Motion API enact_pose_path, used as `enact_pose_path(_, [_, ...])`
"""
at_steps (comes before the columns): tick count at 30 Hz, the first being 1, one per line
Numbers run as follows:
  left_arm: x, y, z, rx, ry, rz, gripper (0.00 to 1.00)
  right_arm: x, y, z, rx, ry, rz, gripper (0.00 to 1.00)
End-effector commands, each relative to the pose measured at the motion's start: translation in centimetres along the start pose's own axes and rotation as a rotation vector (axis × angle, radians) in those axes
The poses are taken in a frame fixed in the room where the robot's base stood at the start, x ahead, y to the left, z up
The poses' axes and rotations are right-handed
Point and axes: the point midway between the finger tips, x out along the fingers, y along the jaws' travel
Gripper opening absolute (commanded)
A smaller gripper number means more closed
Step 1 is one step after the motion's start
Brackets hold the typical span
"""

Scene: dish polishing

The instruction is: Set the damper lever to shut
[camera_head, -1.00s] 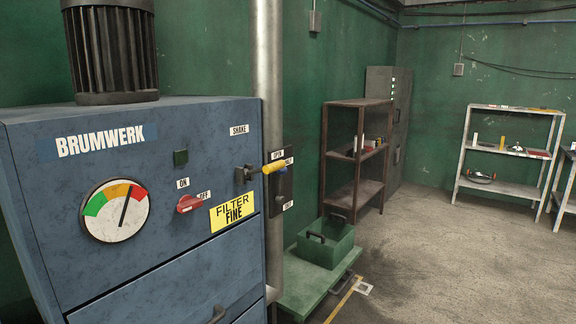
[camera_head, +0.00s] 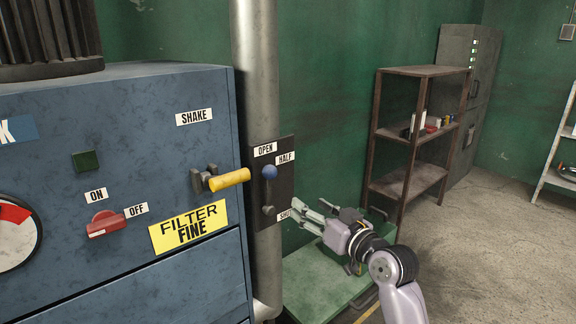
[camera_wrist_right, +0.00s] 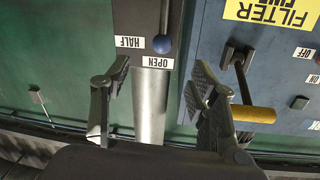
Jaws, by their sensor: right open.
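The damper lever (camera_head: 269,190) is a grey rod with a blue ball knob on a dark plate (camera_head: 286,180) fixed at the pipe. It points up, its knob just below the OPEN label (camera_head: 265,149) and left of HALF (camera_head: 286,157). The SHUT label (camera_head: 285,215) is at the plate's bottom. My right gripper (camera_head: 300,212) is open and empty, right of the plate's lower part and apart from the lever. In the right wrist view, upside down, the blue knob (camera_wrist_right: 162,44) shows beyond the gap between the open fingers (camera_wrist_right: 158,76). My left gripper is out of view.
A yellow-handled lever (camera_head: 229,179) sticks out from the blue cabinet (camera_head: 150,100), close left of the damper plate. A red switch (camera_head: 105,223) is further left. A green bench surface (camera_head: 305,280) lies below my right arm. A brown shelf (camera_head: 372,135) stands behind it.

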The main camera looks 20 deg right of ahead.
Motion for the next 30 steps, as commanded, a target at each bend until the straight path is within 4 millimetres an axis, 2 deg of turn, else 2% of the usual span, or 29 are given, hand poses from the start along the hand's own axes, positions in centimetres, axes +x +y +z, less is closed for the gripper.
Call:
enact_pose_path(1, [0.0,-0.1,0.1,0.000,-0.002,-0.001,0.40,-0.2,-0.3,-0.8,-0.005,0.013,-0.007,0.54])
enact_pose_path(4, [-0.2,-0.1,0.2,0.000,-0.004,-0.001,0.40,-0.1,-0.5,-1.4,-0.007,0.021,-0.011,0.54])
enact_pose_path(8, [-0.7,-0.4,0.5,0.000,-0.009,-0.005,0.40,1.3,-0.5,-1.6,-0.005,0.021,-0.012,0.54])
enact_pose_path(14, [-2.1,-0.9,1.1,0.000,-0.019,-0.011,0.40,5.5,-0.6,-1.8,-0.003,0.019,-0.012,0.54])
enact_pose_path(21, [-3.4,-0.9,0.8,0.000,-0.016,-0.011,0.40,10.5,-0.7,-1.8,-0.004,0.019,-0.011,0.54])
enact_pose_path(30, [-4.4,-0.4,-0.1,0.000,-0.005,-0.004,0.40,15.3,-0.6,-1.7,-0.006,0.019,-0.011,0.54])
